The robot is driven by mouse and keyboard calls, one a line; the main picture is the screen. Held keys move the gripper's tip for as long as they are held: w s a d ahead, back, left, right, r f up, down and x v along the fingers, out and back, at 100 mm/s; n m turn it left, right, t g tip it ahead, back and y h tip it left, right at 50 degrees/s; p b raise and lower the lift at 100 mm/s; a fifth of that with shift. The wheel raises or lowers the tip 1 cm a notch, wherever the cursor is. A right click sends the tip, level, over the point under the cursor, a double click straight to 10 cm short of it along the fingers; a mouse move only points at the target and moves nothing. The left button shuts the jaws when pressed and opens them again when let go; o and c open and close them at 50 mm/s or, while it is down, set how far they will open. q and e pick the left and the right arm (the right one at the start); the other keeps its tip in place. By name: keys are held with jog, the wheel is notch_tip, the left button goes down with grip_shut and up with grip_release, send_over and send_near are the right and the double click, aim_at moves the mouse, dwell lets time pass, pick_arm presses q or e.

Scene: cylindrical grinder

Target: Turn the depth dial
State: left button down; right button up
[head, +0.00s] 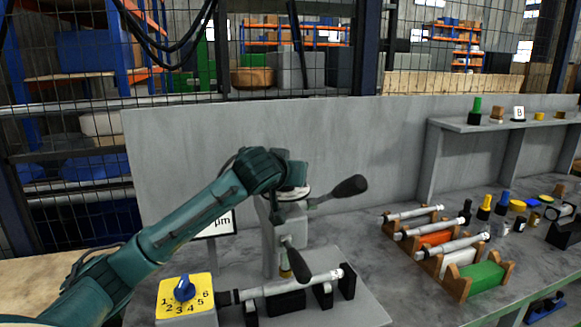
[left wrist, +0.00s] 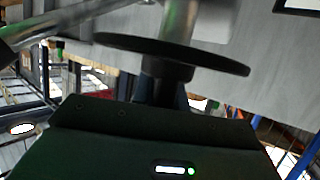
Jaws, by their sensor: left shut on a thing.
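The grinder (head: 270,240) stands on the bench with a round dial (head: 292,193) on top, which I take to be the depth dial. In the left wrist view the dial is a wide dark disc (left wrist: 120,44) with a dark hub (left wrist: 165,80). My left gripper (head: 288,178) comes over the top of the dial and is shut on its hub; the fingertips (left wrist: 162,96) are mostly hidden in both views. Dial markings cannot be read. My right gripper is not in view.
A yellow plate (head: 172,299) with a blue knob (head: 184,288) and numbers sits at front left. A dark-knobbed lever (head: 345,188) sticks out right of the dial. A metal shaft (head: 300,285) lies in front. A workpiece rack (head: 480,277) stands right; a grey panel (head: 390,135) stands behind.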

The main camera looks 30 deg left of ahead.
pick_arm(q)
jog(key=n+g+y, duration=0.1)
jog(key=n+y+p, duration=0.1)
jog(key=n+y, duration=0.1)
jog(key=shift+s+a+f+g, duration=0.1)
jog(key=shift+s+a+g, duration=0.1)
jog(key=shift+g, duration=0.2)
jog(key=shift+s+a+n+g+y+p, duration=0.15)
jog(key=shift+n+g+y+p, duration=0.15)
jog(key=shift+n+g+y, duration=0.4)
jog(key=shift+s+a+n+g+y+p, duration=0.15)
jog(key=shift+n+g+y+p, duration=0.2)
jog(key=shift+n+y, duration=0.5)
jog(key=shift+w+f+g, duration=0.1)
jog(key=shift+g, duration=0.15)
jog(key=c, duration=1.4)
grip_release()
jog(key=shift+a, duration=0.1)
jog(key=shift+n, duration=0.25)
jog(key=v, duration=1.3)
